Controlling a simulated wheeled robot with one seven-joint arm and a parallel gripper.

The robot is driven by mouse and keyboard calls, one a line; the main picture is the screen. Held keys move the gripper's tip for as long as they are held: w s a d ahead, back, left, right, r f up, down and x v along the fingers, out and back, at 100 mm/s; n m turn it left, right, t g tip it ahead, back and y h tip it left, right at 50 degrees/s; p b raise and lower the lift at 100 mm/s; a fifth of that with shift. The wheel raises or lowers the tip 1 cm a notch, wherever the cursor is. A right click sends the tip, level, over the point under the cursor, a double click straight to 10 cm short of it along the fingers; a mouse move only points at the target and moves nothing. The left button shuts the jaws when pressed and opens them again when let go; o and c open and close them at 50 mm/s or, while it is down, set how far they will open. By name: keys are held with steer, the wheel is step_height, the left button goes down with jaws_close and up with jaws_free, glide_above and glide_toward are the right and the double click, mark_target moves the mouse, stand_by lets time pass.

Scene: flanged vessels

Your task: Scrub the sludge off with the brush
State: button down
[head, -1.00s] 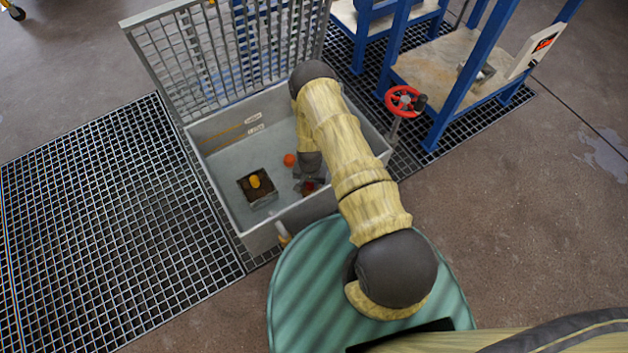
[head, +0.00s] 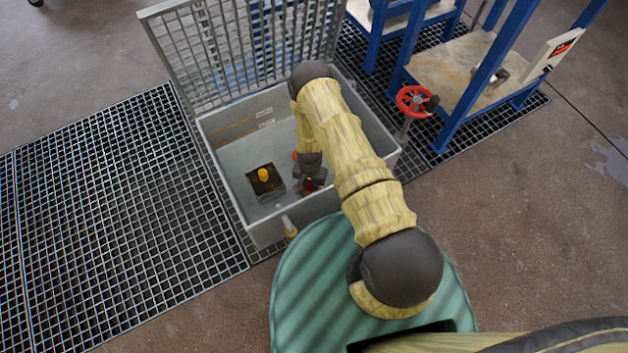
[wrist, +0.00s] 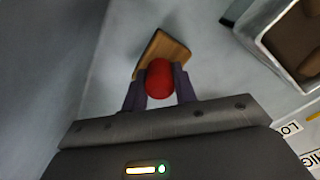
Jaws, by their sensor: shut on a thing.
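My gripper (wrist: 159,92) is shut on the red handle of a brush (wrist: 160,76). The brush's wooden block (wrist: 172,46) shows beyond the fingers; its bristles are hidden. In the head view my gripper (head: 309,176) is down inside a grey tank (head: 268,232), with a bit of red (head: 310,184) at the fingers. Left of it on the tank floor is a small open box (head: 277,187) with dark brown sludge inside and a yellow object (head: 264,174) on top. The box's pale rim (wrist: 278,58) shows at the wrist view's upper right, apart from the brush.
The tank walls surround my gripper; one wall (wrist: 45,60) is close on the wrist view's left. A grating lid (head: 235,50) stands open behind. A red handwheel (head: 413,101) and blue frame stand to the right.

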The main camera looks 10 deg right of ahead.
mark_target(304, 192)
steer(key=shift+s+a+f, duration=0.1)
steer(key=shift+s+a, duration=0.3)
steer(key=shift+a, duration=0.3)
steer(key=shift+s+a+f, duration=0.1)
steer(key=shift+s+a, duration=0.25)
steer(key=shift+a, duration=0.35)
steer(key=shift+w+d+r, duration=0.1)
steer(key=shift+w+d, duration=0.25)
steer(key=shift+d, duration=0.55)
steer(key=shift+w+d+f, duration=0.1)
steer(key=shift+w+d, duration=0.2)
steer(key=shift+d, duration=0.55)
steer(key=shift+w+d+r, duration=0.1)
steer(key=shift+w+d, duration=0.25)
steer(key=shift+d, duration=0.55)
steer(key=shift+d, duration=0.1)
steer(key=shift+w+d+r, duration=0.1)
steer(key=shift+w+d, duration=0.15)
steer(key=shift+d, duration=0.35)
steer(key=shift+w+d+f, duration=0.1)
steer(key=shift+w+d, duration=0.15)
steer(key=shift+d, duration=0.4)
steer(key=shift+w+d+r, duration=0.1)
steer(key=shift+w+d, duration=0.15)
steer(key=shift+d, duration=0.35)
steer(key=shift+r, duration=0.15)
step_height(304, 192, up, 25)
steer(key=p, duration=1.9)
steer(key=shift+a, duration=0.1)
